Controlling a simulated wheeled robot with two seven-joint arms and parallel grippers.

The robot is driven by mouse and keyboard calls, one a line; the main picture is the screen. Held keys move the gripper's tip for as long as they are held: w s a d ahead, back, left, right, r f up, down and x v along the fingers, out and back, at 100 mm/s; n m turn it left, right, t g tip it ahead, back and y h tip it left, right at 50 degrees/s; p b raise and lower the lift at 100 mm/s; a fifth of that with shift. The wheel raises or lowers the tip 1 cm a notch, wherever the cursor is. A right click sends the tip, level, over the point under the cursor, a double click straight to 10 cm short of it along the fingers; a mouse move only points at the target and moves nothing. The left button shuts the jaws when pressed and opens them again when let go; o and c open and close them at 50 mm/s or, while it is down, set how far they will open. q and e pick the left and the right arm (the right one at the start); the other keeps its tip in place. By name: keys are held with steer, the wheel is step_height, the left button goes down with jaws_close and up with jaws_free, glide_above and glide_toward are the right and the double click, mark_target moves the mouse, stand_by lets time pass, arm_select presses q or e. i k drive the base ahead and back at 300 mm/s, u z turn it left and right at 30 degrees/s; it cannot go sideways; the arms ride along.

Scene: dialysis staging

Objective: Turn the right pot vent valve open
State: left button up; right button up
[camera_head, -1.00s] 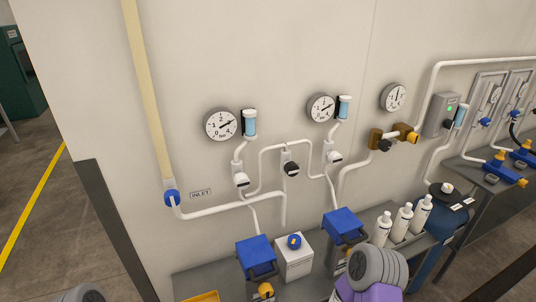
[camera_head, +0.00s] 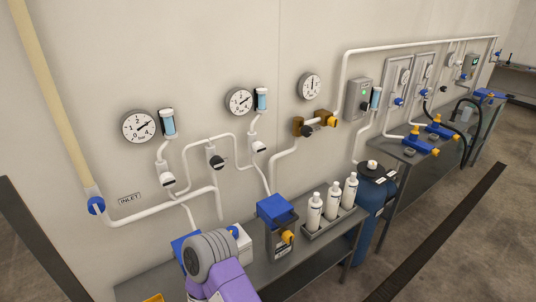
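Two blue-topped pots stand on the grey bench. The right pot (camera_head: 275,210) has an orange-yellow knob (camera_head: 288,237) on its front, with a dark part beside it. The left pot (camera_head: 178,245) is mostly hidden behind my grey and purple arm link. White pipes rise from the pots to small black-and-white wall valves, one on the left (camera_head: 167,180), one in the middle (camera_head: 216,162) and one on the right (camera_head: 259,147). I cannot tell which part is the right pot's vent valve. Neither gripper is in view.
Three white bottles (camera_head: 332,201) stand in a grey tray right of the right pot. A blue cylinder (camera_head: 372,200) stands beyond the bench. Gauges (camera_head: 139,127) and a brass valve assembly (camera_head: 315,123) are on the wall. Open floor (camera_head: 450,240) lies at right.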

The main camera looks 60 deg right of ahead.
mark_target(259, 147)
steer(key=k, duration=0.5)
steer(key=z, duration=0.7)
